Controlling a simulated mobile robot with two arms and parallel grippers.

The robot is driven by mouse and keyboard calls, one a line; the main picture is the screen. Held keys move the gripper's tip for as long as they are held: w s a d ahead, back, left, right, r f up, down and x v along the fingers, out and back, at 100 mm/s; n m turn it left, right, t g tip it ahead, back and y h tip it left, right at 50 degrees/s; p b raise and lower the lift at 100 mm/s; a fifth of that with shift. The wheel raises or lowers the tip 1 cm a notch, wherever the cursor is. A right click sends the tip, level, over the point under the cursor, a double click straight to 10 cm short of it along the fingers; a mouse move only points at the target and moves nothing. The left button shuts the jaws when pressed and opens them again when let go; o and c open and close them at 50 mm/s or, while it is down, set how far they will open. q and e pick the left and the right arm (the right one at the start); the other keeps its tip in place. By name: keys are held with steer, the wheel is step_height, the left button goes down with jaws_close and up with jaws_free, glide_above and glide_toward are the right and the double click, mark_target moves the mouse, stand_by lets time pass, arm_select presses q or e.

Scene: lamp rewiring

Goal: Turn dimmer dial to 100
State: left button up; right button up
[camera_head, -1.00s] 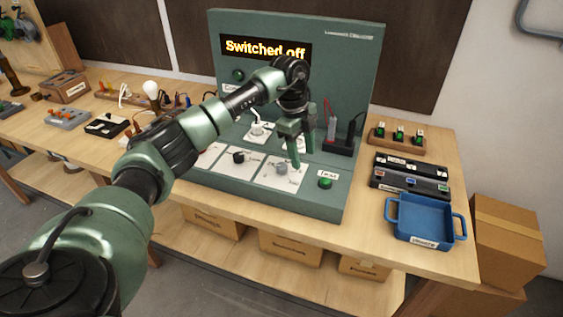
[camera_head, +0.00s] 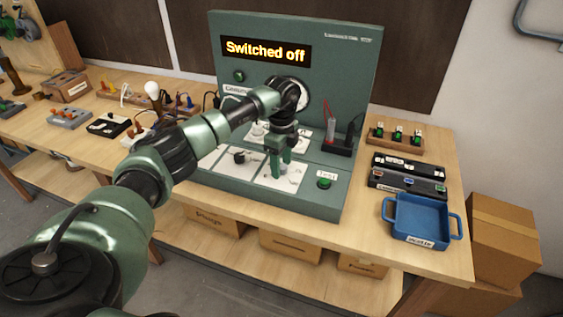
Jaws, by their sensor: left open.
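My left gripper (camera_head: 279,162) is open, pointing down over the right white panel (camera_head: 290,181) on the sloped front of the green test bench (camera_head: 208,176). Its fingers are at the grey dial on that panel and hide most of it; I cannot tell whether they touch it. The dial's setting cannot be read. A black knob (camera_head: 238,157) sits on the panel to the left. The display (camera_head: 265,50) reads "Switched off". My right gripper is not in view.
A green button (camera_head: 324,183) is right of the gripper, by a "Test" label. A blue tray (camera_head: 420,214) lies at the right. Lamp parts and a bulb (camera_head: 152,90) are on the left of the table.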

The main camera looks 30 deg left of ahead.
arm_select(q)
jaws_close()
